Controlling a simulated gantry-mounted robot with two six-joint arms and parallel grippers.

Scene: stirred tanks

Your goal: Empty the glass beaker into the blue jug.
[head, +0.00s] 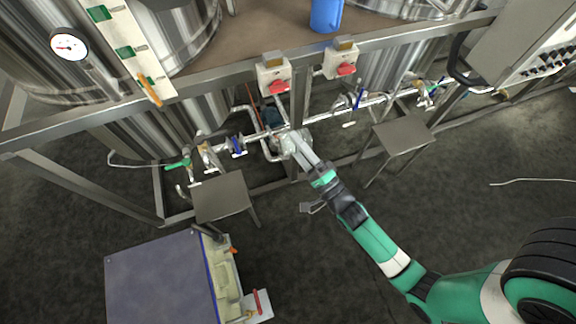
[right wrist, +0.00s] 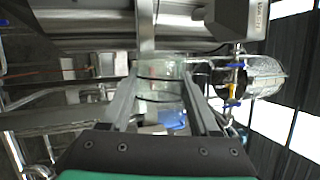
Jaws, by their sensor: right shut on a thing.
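The blue jug (head: 326,15) stands on the brown platform at the top of the head view, cut off by the picture's edge. My right gripper (head: 300,148) reaches up from the lower right and is shut on the clear glass beaker (head: 293,138). The beaker is in front of the pipes, lower in the picture than the jug and apart from it. In the right wrist view the beaker (right wrist: 163,72) is between the two fingers, with something blue showing near its lower part. I cannot tell its contents or exact tilt. My left gripper is not in view.
A metal rail (head: 215,76) with two red-switch boxes (head: 274,76) runs along the platform's front edge. Pipes and valves lie below it. Two small metal stands (head: 225,197) and a blue-grey topped cart (head: 160,280) are on the dark floor. Large steel tanks stand behind.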

